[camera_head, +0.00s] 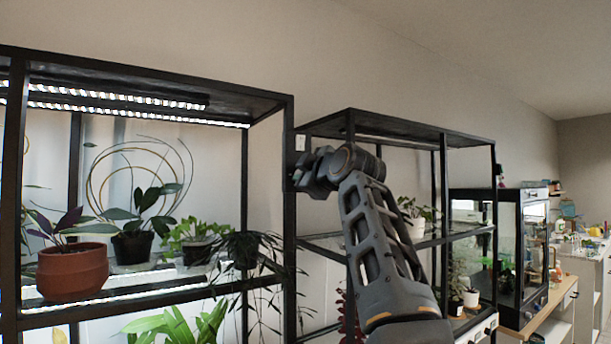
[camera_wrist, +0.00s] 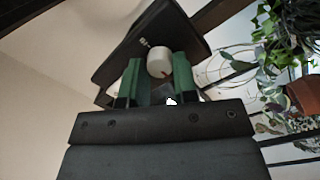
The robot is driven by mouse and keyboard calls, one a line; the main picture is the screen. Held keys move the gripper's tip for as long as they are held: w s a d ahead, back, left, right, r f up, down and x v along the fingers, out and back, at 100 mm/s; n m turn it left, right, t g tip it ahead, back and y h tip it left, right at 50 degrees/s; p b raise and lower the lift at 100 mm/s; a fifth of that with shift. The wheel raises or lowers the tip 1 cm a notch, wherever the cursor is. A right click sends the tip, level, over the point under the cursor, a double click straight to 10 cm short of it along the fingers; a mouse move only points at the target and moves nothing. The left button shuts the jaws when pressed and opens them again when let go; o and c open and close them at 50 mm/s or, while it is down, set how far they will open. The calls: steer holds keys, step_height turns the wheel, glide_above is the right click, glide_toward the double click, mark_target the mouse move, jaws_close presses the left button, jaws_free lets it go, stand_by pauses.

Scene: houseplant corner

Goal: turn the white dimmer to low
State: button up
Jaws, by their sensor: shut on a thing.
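The white dimmer knob (camera_wrist: 158,60) shows in the wrist view on a dark box (camera_wrist: 117,62). A small red mark is on the knob's lower edge, and small white print, too small to read, is beside it on the box. My gripper (camera_wrist: 159,72) has its green fingers on either side of the knob and is shut on it. In the head view my gripper (camera_head: 304,178) is at the dark post between the two plant shelves; the knob is hidden there.
The left shelf (camera_head: 270,108) holds several potted plants, including one in a terracotta pot (camera_head: 72,272), under lit strips (camera_head: 120,100). Trailing leaves hang near the post, below my gripper. A second shelf (camera_head: 420,127) and a glass cabinet (camera_head: 508,250) stand to the right.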

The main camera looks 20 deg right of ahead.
steer(key=o, duration=0.9)
steer(key=shift+o, duration=0.2)
steer(key=shift+s, duration=0.1)
steer(key=s+b, duration=0.4)
steer(key=s, duration=0.9)
steer(key=shift+s+d+b, duration=0.15)
steer(key=shift+s+b, duration=0.15)
steer(key=shift+s, duration=0.05)
